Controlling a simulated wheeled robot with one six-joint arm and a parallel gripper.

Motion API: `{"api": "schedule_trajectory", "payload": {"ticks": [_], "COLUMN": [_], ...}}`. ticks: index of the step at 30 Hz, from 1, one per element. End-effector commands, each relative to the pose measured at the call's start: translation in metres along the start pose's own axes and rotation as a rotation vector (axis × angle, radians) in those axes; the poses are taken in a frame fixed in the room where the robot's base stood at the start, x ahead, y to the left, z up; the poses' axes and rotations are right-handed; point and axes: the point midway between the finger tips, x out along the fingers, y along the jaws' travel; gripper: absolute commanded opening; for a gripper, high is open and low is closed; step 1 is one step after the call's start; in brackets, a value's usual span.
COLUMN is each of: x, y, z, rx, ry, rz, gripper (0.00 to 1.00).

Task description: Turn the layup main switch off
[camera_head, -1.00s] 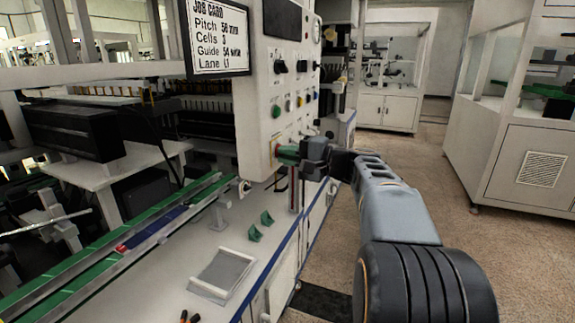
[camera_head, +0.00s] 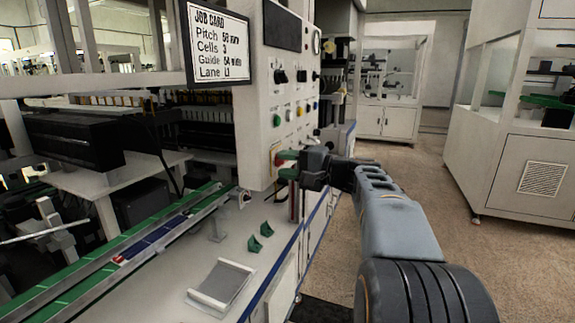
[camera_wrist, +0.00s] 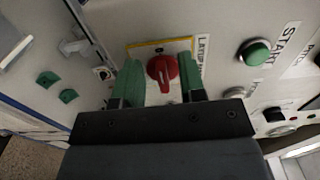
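The layup main switch is a red rotary knob (camera_wrist: 163,72) on a yellow-edged plate (camera_wrist: 140,50), with a partly hidden label starting "LAYUP" beside it in the wrist view. In the head view the switch plate (camera_head: 275,157) sits low on the white control panel, its knob mostly hidden by my fingers. My gripper (camera_wrist: 161,62) is open, one green fingertip on each side of the knob. In the head view my gripper (camera_head: 288,164) shows its fingers one above the other at the panel. I cannot tell whether the fingers touch the knob.
A green START button (camera_wrist: 254,53) and other controls are on the same panel. The job card (camera_head: 220,45) hangs to its left. Below are a green-edged conveyor (camera_head: 115,258), green blocks (camera_head: 254,243) and a grey tray (camera_head: 220,286). The floor to the right (camera_head: 440,190) is clear.

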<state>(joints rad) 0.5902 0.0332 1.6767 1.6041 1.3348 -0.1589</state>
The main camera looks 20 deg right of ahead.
Motion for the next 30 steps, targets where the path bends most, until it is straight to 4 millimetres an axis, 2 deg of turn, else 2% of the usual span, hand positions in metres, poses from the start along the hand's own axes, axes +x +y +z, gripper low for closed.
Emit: {"api": "schedule_trajectory", "payload": {"ticks": [7,11,24,30], "x": [-0.002,-0.015,-0.101,-0.127], "y": [0.000,-0.001,-0.001,-0.001], "z": [0.000,-0.001,-0.001,-0.001], "rx": [0.001,0.001,0.001,0.000], "ry": [0.001,0.003,0.005,0.003], "rz": [0.000,0.000,0.000,0.000], "gripper": [0.37,0.37,0.37,0.37]}}
